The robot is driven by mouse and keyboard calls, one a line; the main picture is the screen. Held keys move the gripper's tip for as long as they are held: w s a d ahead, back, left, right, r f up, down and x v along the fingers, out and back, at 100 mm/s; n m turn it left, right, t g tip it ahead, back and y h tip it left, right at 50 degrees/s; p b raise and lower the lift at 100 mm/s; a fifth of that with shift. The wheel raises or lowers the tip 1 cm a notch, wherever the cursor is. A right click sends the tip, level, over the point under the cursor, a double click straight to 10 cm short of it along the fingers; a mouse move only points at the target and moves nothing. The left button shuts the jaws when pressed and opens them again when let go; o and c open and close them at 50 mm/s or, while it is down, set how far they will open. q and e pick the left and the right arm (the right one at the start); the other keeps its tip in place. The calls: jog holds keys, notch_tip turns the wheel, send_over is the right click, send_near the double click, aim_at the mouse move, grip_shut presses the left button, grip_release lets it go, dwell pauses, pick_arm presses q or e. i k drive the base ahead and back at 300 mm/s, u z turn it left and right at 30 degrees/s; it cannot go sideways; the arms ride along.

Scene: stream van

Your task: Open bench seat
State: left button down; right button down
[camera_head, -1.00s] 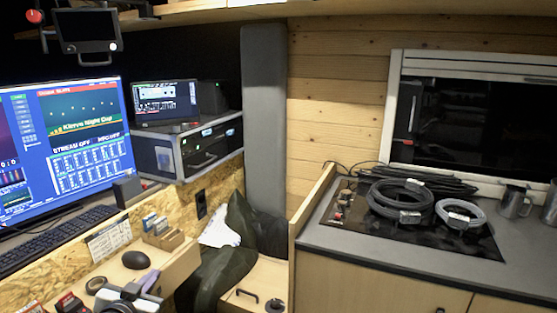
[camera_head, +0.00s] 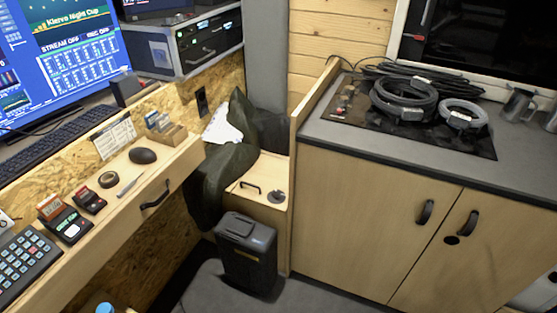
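The bench seat (camera_head: 264,178) is a light wood box between the desk and the kitchen counter. Its top has a black handle (camera_head: 250,186) and a round dark fitting (camera_head: 277,197); the lid looks closed. A dark green jacket (camera_head: 222,168) with a white cloth (camera_head: 222,127) lies over its left side and hides part of the top. Neither of my grippers shows in the current view.
A black bin (camera_head: 246,252) stands on the floor right before the bench. A desk drawer (camera_head: 150,190) with a black handle is at left. Cabinet doors (camera_head: 400,235) under the counter (camera_head: 355,137) bound the right. Grey floor is visible around the bin.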

aim_at(269, 173)
jog(key=u, duration=0.55)
jog(key=k, duration=0.65)
jog(key=u, duration=0.9)
jog(key=i, duration=0.75)
jog(key=z, duration=0.6)
jog(key=i, duration=0.5)
jog(key=z, duration=0.5)
